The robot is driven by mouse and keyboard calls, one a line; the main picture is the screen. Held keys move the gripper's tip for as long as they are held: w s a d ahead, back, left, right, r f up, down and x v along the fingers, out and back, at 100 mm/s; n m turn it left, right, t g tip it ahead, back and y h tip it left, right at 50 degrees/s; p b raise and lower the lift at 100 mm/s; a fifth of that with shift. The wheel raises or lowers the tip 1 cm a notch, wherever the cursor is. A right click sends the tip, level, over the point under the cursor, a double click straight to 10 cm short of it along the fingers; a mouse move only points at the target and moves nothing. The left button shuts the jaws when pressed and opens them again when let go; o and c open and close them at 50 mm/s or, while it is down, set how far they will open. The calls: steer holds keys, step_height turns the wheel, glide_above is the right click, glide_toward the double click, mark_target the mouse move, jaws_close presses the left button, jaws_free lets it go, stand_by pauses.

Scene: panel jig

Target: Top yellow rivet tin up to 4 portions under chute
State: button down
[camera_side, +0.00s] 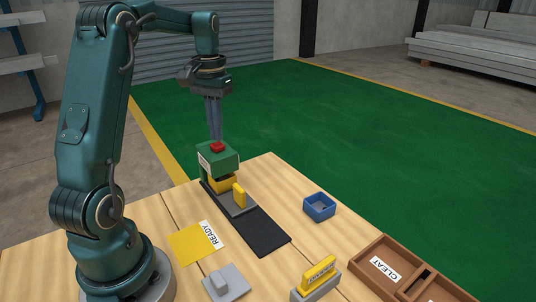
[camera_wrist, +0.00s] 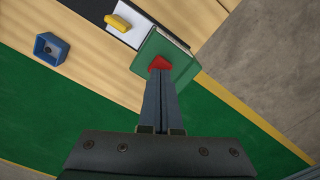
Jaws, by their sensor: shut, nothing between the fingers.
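The green chute box (camera_side: 207,163) stands at the far end of the bench with a red button (camera_side: 217,147) on its top. The chute (camera_wrist: 178,60) and button (camera_wrist: 160,63) also show in the wrist view. The yellow tin (camera_side: 222,184) sits under the chute, partly covered by it; its contents are hidden. A grey plate with an upright yellow handle (camera_side: 239,196) is in front of the tin; the handle (camera_wrist: 118,22) also shows from the wrist. My gripper (camera_side: 216,138) is shut and empty, pointing down, its tips at the button; I cannot tell if it is pressed.
A black strip (camera_side: 264,234) runs forward from the chute. A yellow READY mat (camera_side: 192,245) lies left of it, a blue open box (camera_side: 319,208) right.

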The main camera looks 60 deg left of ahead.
steer(key=shift+f, duration=0.95)
steer(key=shift+r, duration=2.05)
steer(key=shift+s+d+r, duration=0.1)
step_height(320, 180, up, 4)
steer(key=r, duration=0.1)
steer(key=shift+f, duration=3.5)
